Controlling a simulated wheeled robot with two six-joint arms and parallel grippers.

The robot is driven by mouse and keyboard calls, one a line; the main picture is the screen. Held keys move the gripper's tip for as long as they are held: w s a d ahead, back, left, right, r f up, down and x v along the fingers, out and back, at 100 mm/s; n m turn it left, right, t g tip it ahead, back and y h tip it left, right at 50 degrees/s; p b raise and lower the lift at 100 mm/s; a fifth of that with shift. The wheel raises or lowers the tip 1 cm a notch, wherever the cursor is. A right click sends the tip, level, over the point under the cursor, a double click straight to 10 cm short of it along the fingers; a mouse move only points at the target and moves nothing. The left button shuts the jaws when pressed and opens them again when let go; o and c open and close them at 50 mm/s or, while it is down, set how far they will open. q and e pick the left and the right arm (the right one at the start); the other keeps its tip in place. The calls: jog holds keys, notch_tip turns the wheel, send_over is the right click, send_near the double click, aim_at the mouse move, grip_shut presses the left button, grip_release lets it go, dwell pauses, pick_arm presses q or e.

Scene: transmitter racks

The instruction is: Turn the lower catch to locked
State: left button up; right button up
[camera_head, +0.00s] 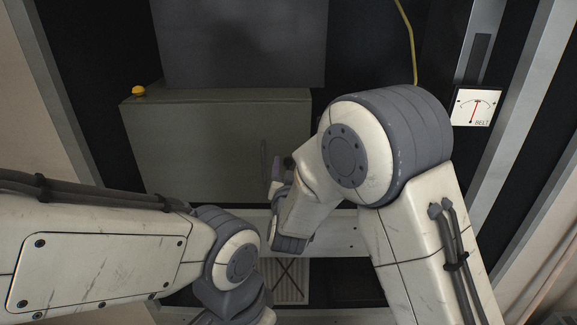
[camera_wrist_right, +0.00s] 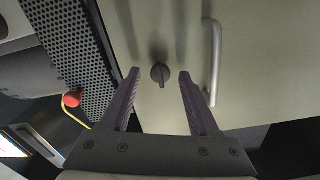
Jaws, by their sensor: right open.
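A dark round catch with a raised grip (camera_wrist_right: 160,75) sits on the grey-green door (camera_wrist_right: 240,50) in the right wrist view. It is the only catch I can make out there. Its grip lies roughly along the picture's vertical; I see no locked or open marking. My right gripper (camera_wrist_right: 159,74) is open, with its two purple fingers on either side of the catch and a gap on both sides. In the head view, my right gripper (camera_head: 278,172) is in front of the cabinet (camera_head: 200,140), partly hidden by my right arm. My left gripper is out of sight.
A bar handle (camera_wrist_right: 213,62) stands on the door right of the catch in the wrist view. A perforated panel (camera_wrist_right: 75,50) and a red knob (camera_wrist_right: 71,99) are at left. In the head view, a yellow knob (camera_head: 138,91) and a BELT gauge (camera_head: 475,107) show.

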jog(key=shift+w, duration=0.1)
grip_shut()
jog(key=shift+f+m+b, duration=0.15)
jog(key=shift+m+b, duration=0.35)
jog(key=shift+b, duration=0.25)
jog(key=m+b, duration=1.3)
jog(key=b, duration=0.4)
jog(key=shift+d+f+m, duration=0.1)
jog(key=shift+f+m, duration=0.05)
jog(key=shift+m, duration=0.25)
jog(key=shift+m+b, duration=1.7)
jog(key=shift+b, duration=0.05)
jog(key=shift+r, duration=0.2)
grip_release()
